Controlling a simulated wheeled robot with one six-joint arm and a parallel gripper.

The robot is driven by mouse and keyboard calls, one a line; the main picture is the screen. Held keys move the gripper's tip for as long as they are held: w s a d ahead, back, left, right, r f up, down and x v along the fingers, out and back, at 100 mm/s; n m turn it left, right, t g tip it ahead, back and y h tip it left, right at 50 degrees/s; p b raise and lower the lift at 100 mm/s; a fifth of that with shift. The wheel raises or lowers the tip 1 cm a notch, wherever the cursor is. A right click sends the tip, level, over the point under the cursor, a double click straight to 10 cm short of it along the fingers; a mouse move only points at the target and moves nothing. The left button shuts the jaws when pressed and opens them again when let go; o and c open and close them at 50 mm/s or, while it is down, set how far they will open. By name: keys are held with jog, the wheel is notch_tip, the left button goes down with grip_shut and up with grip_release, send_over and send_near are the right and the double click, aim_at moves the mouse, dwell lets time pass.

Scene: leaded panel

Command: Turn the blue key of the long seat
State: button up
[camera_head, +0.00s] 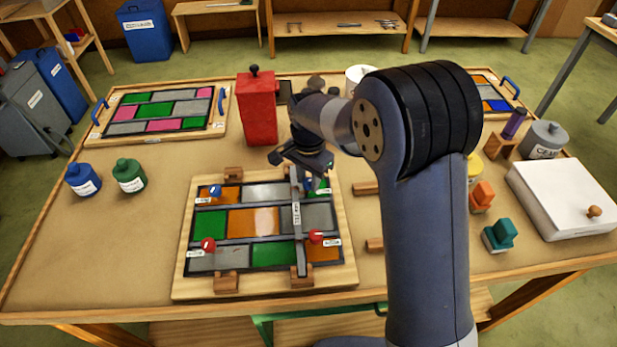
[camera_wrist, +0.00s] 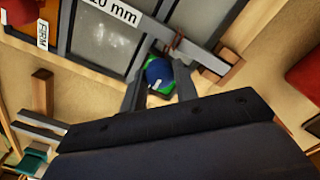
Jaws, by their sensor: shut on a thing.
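The leaded panel lies in a wooden frame (camera_head: 185,270) on the table, with orange, grey and green panes between dark strips. A grey bar (camera_head: 297,215) lies across its right part; its "10 mm" marking shows in the wrist view (camera_wrist: 112,12). My gripper (camera_head: 308,172) is at the panel's upper right. In the wrist view its fingers (camera_wrist: 160,84) are shut on a round blue key (camera_wrist: 157,71) over a green pane. My gripper partly hides this key in the head view. Another blue key (camera_head: 215,191) is at the upper left. Red keys (camera_head: 208,244) (camera_head: 316,237) sit lower down.
A red canister (camera_head: 259,108) stands behind the panel. Blue (camera_head: 83,179) and green (camera_head: 129,176) jars stand at left. A white box (camera_head: 565,197) and teal block (camera_head: 498,236) are at right.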

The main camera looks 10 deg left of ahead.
aim_at(309, 180)
jog(key=shift+r, duration=0.1)
jog(key=o, duration=1)
jog(key=shift+c, duration=0.2)
notch_tip(309, 180, up, 11)
jog(key=shift+b, duration=0.35)
jog(key=shift+f, duration=0.2)
notch_tip(309, 180, down, 11)
jog(key=shift+r+p, duration=0.2)
jog(key=shift+p, duration=0.15)
jog(key=shift+f+n, duration=0.1)
jog(key=shift+n, duration=0.2)
